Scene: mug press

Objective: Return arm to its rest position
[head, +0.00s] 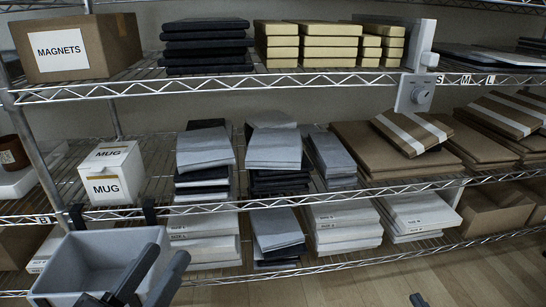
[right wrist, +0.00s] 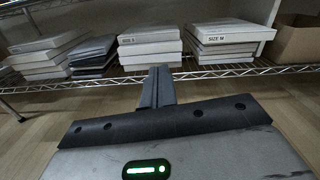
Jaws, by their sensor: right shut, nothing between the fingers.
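My left gripper (head: 170,252) is at the lower left of the head view, its two dark fingers apart with nothing visible between them. It is in front of the right side of a grey bin (head: 48,277). My right gripper shows only as a small dark tip (head: 418,299) at the bottom edge of the head view. In the right wrist view its fingers (right wrist: 158,78) are together and empty, pointing at the lower shelf. Most of the right arm is hidden.
A wire shelf rack fills the view. White MUG boxes (head: 112,188) stand on the middle shelf at the left, near stacks of grey packs (head: 273,150). Below are stacks of white boxes (head: 342,225). The wooden floor (head: 470,285) in front is clear at the right.

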